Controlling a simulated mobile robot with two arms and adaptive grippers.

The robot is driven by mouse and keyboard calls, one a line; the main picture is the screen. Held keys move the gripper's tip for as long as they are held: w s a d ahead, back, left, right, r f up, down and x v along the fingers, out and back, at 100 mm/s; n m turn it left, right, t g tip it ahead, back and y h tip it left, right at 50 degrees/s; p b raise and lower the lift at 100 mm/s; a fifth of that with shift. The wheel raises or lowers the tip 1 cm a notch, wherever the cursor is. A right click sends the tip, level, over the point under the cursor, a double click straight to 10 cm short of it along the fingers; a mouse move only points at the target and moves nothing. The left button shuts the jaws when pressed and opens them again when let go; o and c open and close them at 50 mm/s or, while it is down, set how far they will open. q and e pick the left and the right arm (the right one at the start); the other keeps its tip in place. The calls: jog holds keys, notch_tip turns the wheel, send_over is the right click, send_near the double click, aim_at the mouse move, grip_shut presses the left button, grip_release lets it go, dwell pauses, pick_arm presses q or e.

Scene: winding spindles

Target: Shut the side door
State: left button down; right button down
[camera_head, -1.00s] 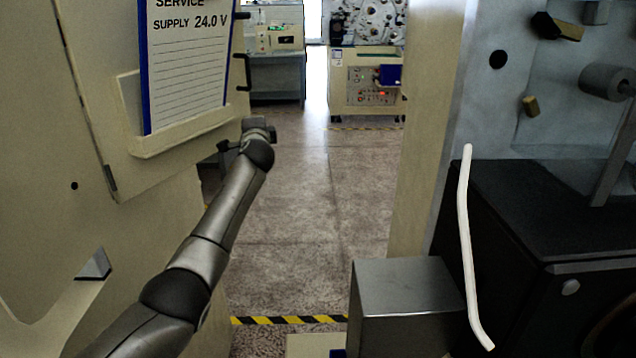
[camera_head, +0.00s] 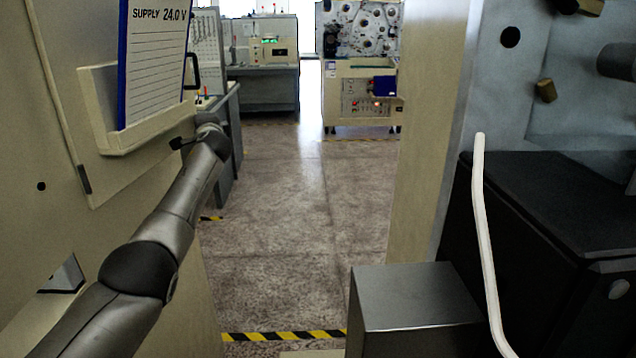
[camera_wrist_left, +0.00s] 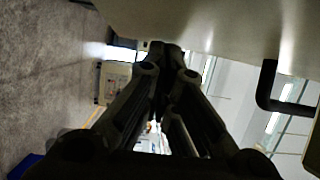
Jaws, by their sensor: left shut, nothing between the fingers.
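The side door, a beige panel (camera_head: 75,110), stands open at the left of the head view. It carries a clipboard (camera_head: 155,60) in a pocket (camera_head: 150,135) and a black handle (camera_head: 192,72) near its far edge. My left arm reaches forward along the door's lower part. In the left wrist view my left gripper (camera_wrist_left: 167,48) has its fingertips together and empty, close under a beige surface (camera_wrist_left: 210,20). A black handle (camera_wrist_left: 267,90) is to its right. I cannot tell whether the fingers touch the door. My right gripper is out of view.
At the right, a grey metal box (camera_head: 415,310), a white bent rod (camera_head: 487,245) and a black housing (camera_head: 560,210) stand beside a beige post (camera_head: 425,130). The floor (camera_head: 300,210) between is clear, with a striped line. Machines (camera_head: 360,70) stand at the back.

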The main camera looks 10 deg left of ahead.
pick_arm(q)
jog(key=shift+a+y, duration=0.3)
jog(key=shift+a, duration=0.7)
jog(key=shift+n, duration=0.3)
